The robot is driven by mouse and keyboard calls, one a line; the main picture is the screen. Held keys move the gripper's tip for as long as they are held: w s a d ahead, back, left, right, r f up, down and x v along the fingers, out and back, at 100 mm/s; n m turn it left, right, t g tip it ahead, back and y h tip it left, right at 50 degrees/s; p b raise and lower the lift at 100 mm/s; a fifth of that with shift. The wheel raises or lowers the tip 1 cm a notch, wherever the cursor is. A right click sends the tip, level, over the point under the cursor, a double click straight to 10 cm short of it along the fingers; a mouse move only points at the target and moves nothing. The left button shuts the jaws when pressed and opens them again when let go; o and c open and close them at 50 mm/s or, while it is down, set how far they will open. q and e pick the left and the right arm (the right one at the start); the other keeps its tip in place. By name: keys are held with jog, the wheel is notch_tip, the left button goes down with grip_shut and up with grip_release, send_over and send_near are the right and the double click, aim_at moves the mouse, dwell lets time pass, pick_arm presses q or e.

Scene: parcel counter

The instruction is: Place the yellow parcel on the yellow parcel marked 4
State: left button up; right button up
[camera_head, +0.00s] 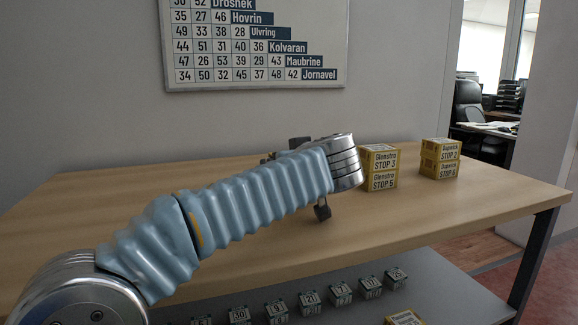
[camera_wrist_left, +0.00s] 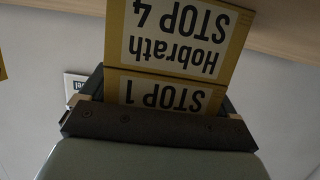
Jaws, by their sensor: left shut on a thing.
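In the left wrist view, which shows the labels upside down, my left gripper (camera_wrist_left: 163,100) is shut on a yellow parcel marked STOP 1 (camera_wrist_left: 150,92). The yellow parcel marked 4 (camera_wrist_left: 183,67), labelled Hobrath STOP 4, is directly against its table-side edge. The held parcel lines up over it, with only a thin dark line between them; I cannot tell whether its weight rests there. In the head view my left arm hides both parcels and most of the gripper. My right gripper is not in view.
Small numbered boxes (camera_head: 308,303) and a yellow parcel (camera_head: 405,317) are on a lower shelf. A number board (camera_head: 255,45) hangs behind.

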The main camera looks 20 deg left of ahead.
pick_arm(q)
jog(key=shift+d+f+b, duration=0.15)
jog(key=shift+f+b, duration=0.25)
jog(key=shift+f, duration=0.4)
jog(key=o, duration=0.9)
jog(key=shift+f, duration=0.1)
jog(key=shift+c, duration=0.2)
jog(key=shift+r+p, duration=0.95)
jog(key=shift+p, duration=0.25)
jog(key=shift+s+d+f+b, duration=0.15)
jog(key=shift+s+d+b, duration=0.35)
jog(key=shift+s+b, duration=0.3)
jog(key=r+v, duration=0.1)
jog(key=v, duration=0.9)
